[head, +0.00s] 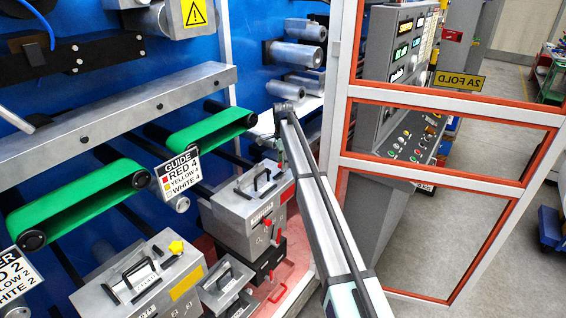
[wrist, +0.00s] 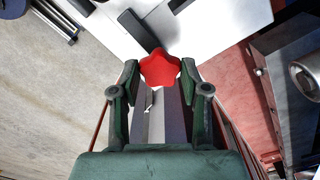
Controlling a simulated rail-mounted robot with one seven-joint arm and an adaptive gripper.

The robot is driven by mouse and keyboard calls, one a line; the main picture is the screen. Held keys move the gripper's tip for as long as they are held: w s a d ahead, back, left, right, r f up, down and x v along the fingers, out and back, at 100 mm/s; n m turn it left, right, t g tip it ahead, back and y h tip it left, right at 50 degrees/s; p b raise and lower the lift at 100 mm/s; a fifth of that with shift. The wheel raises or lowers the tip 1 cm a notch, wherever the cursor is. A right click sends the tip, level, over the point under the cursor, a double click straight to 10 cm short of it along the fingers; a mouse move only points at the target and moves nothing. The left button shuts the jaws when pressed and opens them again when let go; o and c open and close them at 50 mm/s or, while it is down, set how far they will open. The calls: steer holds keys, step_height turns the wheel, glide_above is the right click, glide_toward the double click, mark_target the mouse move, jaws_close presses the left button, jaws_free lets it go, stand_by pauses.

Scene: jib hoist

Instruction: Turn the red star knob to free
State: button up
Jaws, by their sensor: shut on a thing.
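The red star knob (wrist: 160,68) shows in the middle of the wrist view, rounded lobes facing the camera. My gripper (wrist: 160,76) has its two dark green fingers on either side of the knob and is shut on it. A grey surface with a dark slot shows below the knob, between the fingers. A white plate (wrist: 215,25) and a black handle-like part (wrist: 136,28) lie behind the knob. In the head view I cannot make out my gripper or clearly identify this knob.
A long silver beam (head: 322,205) crosses the head view. Left of it stand grey handled boxes (head: 240,215), green belts (head: 215,132) and a sign (head: 178,174). An orange-edged guard frame (head: 440,96) and control panel (head: 400,120) stand right. Open floor lies farther right.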

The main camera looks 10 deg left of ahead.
steer(key=shift+f, duration=0.1)
steer(key=n+b, duration=0.3)
steer(key=n, duration=0.1)
steer(key=shift+f+n, duration=0.1)
steer(key=shift+n, duration=0.3)
steer(key=n+b, duration=0.2)
steer(key=n, duration=0.2)
steer(key=n+b, duration=0.1)
steer(key=n, duration=0.4)
steer(key=shift+s+n+b, duration=0.1)
steer(key=shift+n+b, duration=0.5)
steer(key=shift+n, duration=1.4)
steer(key=o, duration=1.1)
steer(key=shift+o, duration=0.2)
steer(key=shift+r, duration=0.2)
